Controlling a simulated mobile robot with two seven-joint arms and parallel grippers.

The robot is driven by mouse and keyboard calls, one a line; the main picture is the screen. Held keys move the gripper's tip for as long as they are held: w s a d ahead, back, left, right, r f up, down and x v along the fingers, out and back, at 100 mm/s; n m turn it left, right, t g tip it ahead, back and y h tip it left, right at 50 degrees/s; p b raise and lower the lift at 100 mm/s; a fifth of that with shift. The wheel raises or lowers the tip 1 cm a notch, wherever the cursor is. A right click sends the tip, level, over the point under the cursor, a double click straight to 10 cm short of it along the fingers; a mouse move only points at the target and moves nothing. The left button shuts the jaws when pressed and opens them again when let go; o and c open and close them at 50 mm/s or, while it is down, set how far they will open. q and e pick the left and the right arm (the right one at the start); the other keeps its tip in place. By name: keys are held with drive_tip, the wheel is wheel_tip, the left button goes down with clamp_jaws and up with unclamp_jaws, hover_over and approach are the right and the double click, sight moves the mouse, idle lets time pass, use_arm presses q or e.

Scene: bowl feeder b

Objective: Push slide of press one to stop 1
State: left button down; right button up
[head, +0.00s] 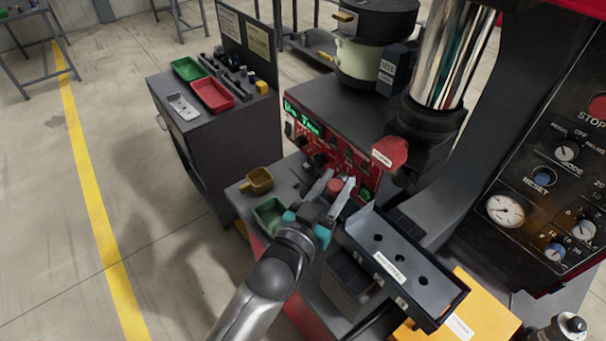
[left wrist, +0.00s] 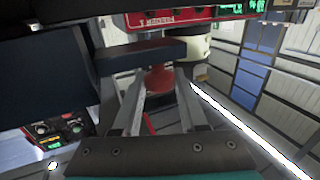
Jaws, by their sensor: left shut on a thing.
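My left gripper (head: 339,178) reaches in over the front of the press bench. Its two fingers are shut on a red knob (head: 334,187), which looks like the handle of the slide. In the left wrist view the red knob (left wrist: 158,78) sits between the fingertips, below a dark bar (left wrist: 150,54). The rest of the slide and the stop marks are hidden or too small to tell. My right gripper is not in view.
A dark tray with holes (head: 372,217) stands just right of the gripper. A red control panel (head: 310,135) is behind, and a red block (head: 390,152) hangs by the press column (head: 447,55).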

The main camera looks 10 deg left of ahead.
use_arm(q)
drive_tip(key=shift+s+a, duration=0.15)
drive_tip(key=shift+a, duration=0.15)
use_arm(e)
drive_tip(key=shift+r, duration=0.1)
use_arm(q)
drive_tip(key=c, duration=0.7)
unclamp_jaws()
drive_tip(key=shift+a+f, duration=0.1)
drive_tip(key=shift+o, duration=1.2)
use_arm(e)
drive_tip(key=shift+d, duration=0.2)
use_arm(q)
drive_tip(key=shift+s+d, duration=0.15)
drive_tip(key=shift+d, duration=0.05)
drive_tip(key=shift+s+d, duration=0.1)
drive_tip(key=shift+s, duration=0.15)
drive_tip(key=b+v, duration=0.1)
drive_tip(key=v, duration=1.3)
drive_tip(key=shift+s+a, duration=0.25)
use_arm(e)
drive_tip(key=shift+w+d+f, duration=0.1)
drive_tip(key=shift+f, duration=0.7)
use_arm(q)
drive_tip(key=shift+s+a, duration=0.1)
drive_tip(key=shift+s, duration=0.05)
